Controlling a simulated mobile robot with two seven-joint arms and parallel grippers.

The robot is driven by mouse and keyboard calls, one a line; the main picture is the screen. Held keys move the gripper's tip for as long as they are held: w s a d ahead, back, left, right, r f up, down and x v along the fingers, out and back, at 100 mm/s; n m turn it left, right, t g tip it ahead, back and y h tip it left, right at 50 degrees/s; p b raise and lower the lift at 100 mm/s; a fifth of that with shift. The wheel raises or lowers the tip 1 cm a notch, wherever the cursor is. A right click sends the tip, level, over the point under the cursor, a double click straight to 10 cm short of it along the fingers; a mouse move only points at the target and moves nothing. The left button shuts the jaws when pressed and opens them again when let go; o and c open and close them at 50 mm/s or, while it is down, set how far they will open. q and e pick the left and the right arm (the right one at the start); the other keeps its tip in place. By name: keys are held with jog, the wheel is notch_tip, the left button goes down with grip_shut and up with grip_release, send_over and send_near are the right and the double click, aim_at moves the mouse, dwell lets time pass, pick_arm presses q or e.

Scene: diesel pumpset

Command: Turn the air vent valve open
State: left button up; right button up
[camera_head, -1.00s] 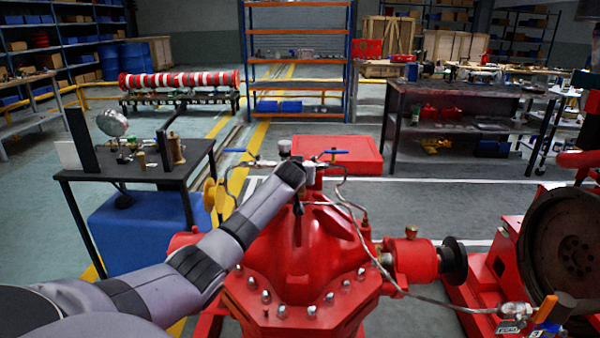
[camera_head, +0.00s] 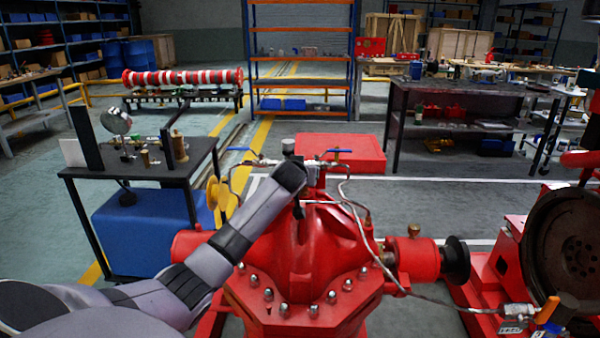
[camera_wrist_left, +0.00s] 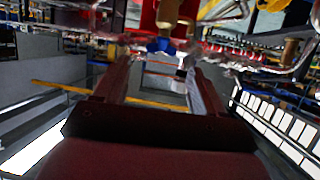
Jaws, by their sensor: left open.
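Two small valves with blue lever handles sit on the pipework above the red pump casing (camera_head: 308,245) in the head view, one left valve handle (camera_head: 238,149) and one right valve handle (camera_head: 336,152). I cannot tell for sure which is the air vent valve. My left arm reaches over the casing, its wrist end just in front of the pipework between these valves. In the left wrist view my left gripper (camera_wrist_left: 160,75) is open, its two fingers apart. A blue part (camera_wrist_left: 160,45) shows near the gap between the fingertips; contact cannot be told. My right gripper is not in view.
A grey hose (camera_head: 360,230) runs from the pipework down to the right. A black table (camera_head: 140,172) with small parts stands left. A red coupling housing (camera_head: 415,258) and a large dark flywheel (camera_head: 570,240) stand right.

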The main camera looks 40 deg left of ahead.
pick_arm(q)
jog(key=shift+v, duration=1.25)
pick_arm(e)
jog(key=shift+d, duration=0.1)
